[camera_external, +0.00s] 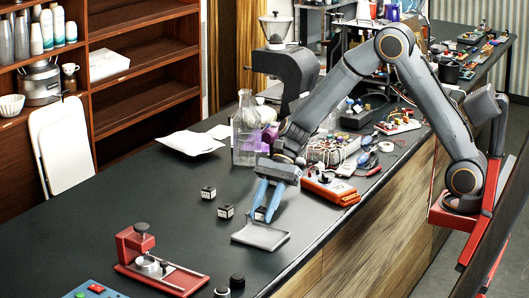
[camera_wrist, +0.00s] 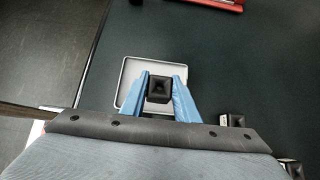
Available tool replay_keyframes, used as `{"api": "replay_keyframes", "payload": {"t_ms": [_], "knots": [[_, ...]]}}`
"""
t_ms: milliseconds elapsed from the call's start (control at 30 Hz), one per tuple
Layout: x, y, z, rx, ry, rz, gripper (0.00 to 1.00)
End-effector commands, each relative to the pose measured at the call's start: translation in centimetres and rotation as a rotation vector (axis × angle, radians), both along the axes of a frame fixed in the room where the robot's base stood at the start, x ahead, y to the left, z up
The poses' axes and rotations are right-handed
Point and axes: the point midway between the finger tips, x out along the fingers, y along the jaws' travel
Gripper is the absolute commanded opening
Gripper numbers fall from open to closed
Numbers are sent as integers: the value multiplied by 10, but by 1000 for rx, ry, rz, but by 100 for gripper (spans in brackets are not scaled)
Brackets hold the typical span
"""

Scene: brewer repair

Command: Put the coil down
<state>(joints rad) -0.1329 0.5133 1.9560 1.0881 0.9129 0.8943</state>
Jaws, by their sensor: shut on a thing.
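My gripper (camera_external: 264,214) points down with its blue fingers just above a shallow light-grey tray (camera_external: 260,237) near the counter's front edge. In the wrist view the fingers (camera_wrist: 161,82) are shut on a small black square coil (camera_wrist: 159,89) with a hollow-looking top. The coil sits over the tray (camera_wrist: 140,68), which shows behind it; I cannot tell whether it touches the tray floor.
Two small black cubes (camera_external: 208,192) (camera_external: 225,211) stand left of the tray. A glass flask (camera_external: 246,125) is behind. Dark counter between them is clear.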

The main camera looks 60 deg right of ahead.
Motion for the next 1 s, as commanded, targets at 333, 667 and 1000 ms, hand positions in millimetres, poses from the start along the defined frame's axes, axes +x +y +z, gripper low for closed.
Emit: {"api": "replay_keyframes", "payload": {"t_ms": [333,667,1000], "knots": [[0,0,-37,-1,2,-1,3],[0,0,-40,0,1,-1,3],[0,0,-41,0,0,0,47]]}}
